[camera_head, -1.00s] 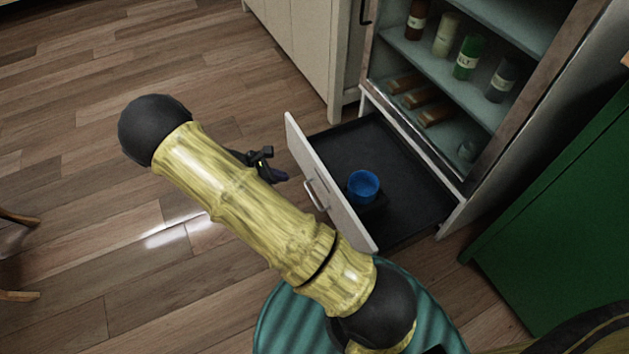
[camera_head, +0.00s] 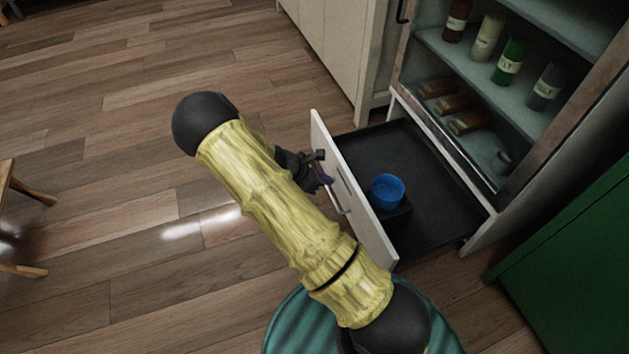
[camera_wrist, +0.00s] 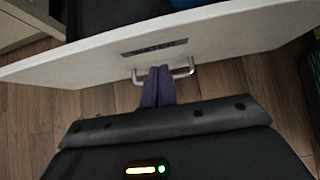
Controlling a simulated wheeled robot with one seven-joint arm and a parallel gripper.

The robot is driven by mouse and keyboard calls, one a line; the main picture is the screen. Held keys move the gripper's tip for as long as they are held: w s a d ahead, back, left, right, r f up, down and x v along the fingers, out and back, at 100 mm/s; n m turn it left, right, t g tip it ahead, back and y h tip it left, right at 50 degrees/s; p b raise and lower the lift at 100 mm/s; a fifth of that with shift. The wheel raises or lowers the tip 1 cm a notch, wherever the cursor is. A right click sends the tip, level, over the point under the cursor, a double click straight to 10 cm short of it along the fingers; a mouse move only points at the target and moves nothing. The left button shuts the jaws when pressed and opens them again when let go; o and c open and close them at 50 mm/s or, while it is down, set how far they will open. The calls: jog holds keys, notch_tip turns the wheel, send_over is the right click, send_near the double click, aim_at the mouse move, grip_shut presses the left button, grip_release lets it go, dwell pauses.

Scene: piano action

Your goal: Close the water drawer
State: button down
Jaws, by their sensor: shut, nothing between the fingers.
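The water drawer (camera_head: 430,195) is pulled out at the bottom of the tall cabinet, with a dark inside and a white front panel (camera_head: 374,222). In the wrist view the front panel (camera_wrist: 225,37) spans the upper part, with a dark label (camera_wrist: 154,48) above a metal handle (camera_wrist: 183,70). A blue cup (camera_head: 388,191) stands in the drawer on a dark block. My gripper (camera_head: 325,180) is beside the outer face of the front, near the handle. In the wrist view its purple fingers (camera_wrist: 158,72) are together and empty, overlapping the handle; I cannot tell whether they touch it.
The open cabinet above the drawer holds several bottles (camera_head: 509,62) and brown blocks (camera_head: 455,104) on shelves. A green cabinet (camera_head: 570,235) stands at the right. A wooden chair (camera_head: 30,195) is at the left edge. The floor left of the drawer is clear.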

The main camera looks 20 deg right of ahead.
aim_at(345, 177)
jog(key=d+b, duration=0.2)
jog(key=d, duration=0.1)
jog(key=shift+d, duration=0.45)
jog(key=shift+w+d+r, duration=0.1)
jog(key=shift+w, duration=0.05)
